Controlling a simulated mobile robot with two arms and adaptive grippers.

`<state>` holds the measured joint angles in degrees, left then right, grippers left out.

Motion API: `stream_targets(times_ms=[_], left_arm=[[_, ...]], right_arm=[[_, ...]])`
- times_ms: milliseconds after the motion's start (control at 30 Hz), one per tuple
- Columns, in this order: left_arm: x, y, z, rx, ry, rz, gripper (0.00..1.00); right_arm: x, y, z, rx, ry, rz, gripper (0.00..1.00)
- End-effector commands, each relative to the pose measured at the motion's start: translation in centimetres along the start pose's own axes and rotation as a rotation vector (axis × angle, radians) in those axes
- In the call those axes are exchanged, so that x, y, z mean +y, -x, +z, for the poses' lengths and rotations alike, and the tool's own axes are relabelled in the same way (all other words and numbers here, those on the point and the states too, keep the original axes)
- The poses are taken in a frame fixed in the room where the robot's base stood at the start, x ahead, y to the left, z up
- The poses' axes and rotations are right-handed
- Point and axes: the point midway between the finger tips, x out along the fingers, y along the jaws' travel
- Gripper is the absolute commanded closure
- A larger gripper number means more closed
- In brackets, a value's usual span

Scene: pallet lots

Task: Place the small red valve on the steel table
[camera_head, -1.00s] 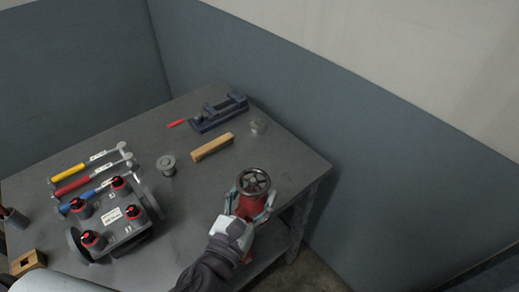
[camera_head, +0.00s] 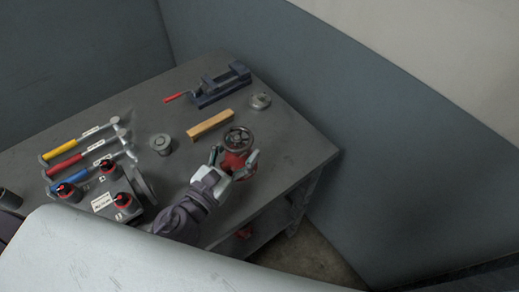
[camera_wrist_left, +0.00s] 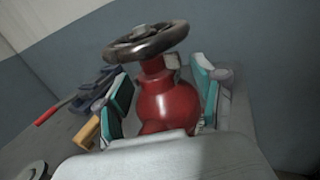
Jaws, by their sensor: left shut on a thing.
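The small red valve (camera_head: 233,162) has a dark handwheel on top and is upright in the head view. My left gripper (camera_head: 234,164) is shut on its red body, over the right part of the steel table (camera_head: 290,150). In the left wrist view the valve (camera_wrist_left: 168,103) stands between the two teal-padded fingers (camera_wrist_left: 160,105). Its lower end is hidden by the gripper, so I cannot tell whether it touches the tabletop. My right gripper is not in view.
A wooden block (camera_head: 210,124), a blue vise (camera_head: 222,86) and a round metal part (camera_head: 260,101) lie behind the valve. The table's right corner is clear.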

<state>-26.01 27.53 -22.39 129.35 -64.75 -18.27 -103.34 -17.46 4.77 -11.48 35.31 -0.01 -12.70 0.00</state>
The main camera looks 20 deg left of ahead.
Motion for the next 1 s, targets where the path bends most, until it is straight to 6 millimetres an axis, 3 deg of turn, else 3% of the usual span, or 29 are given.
stream_targets(times_ms=[200, 567, 1000], left_arm=[[1.9, 0.5, -0.9, -0.007, 0.0, 0.0, 1.0], [2.0, 0.5, -4.8, -0.006, 0.002, 0.001, 1.0], [1.9, 0.5, -5.2, -0.006, 0.0, -0.001, 1.0]], right_arm=[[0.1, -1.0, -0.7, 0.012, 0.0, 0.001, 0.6], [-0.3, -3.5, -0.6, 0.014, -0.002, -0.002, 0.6], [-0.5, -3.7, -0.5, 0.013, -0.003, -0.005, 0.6]])
